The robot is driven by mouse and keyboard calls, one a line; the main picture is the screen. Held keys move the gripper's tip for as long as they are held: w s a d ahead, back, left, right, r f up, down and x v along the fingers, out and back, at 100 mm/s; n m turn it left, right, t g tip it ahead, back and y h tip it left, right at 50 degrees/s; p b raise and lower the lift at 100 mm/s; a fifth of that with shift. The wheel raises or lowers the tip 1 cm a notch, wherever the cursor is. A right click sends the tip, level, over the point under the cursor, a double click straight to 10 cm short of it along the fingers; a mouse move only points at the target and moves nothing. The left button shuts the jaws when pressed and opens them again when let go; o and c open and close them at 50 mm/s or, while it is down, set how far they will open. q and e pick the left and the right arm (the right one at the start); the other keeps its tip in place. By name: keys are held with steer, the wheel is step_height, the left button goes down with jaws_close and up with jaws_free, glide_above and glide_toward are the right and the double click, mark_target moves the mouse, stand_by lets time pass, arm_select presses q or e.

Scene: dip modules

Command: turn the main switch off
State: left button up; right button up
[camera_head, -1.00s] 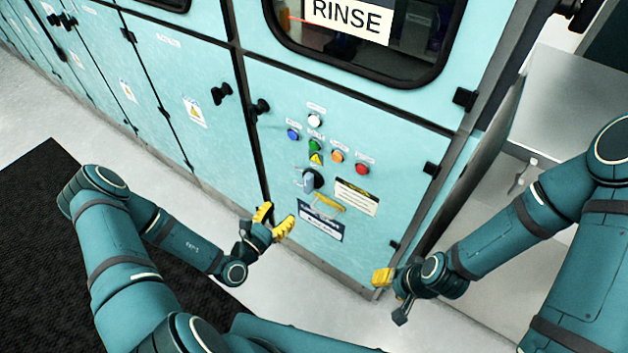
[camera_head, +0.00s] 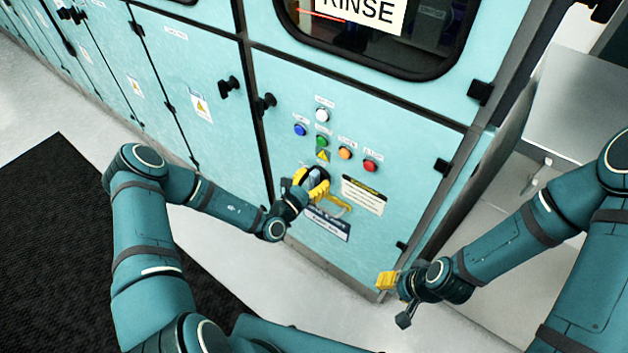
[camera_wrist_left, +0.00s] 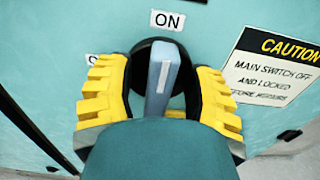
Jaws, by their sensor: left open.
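The main switch (camera_head: 314,174) is a grey-blue handle on a round black base, low on the teal cabinet panel. In the left wrist view the handle (camera_wrist_left: 163,78) stands upright, in line with the ON label (camera_wrist_left: 168,20) above it. A second label (camera_wrist_left: 92,59) at the left is mostly hidden by a finger. My left gripper (camera_head: 311,185) is open at the switch, with one yellow finger on each side of the handle and small gaps between. My right gripper (camera_head: 386,281) hangs near the panel's lower right corner; its opening cannot be made out.
Several coloured push buttons, such as the red one (camera_head: 370,165), sit above the switch. Black door knobs (camera_head: 264,103) stick out at the left. The floor before the cabinet is clear.

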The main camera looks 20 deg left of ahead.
arm_select(q)
jaws_close()
stand_by(0.3)
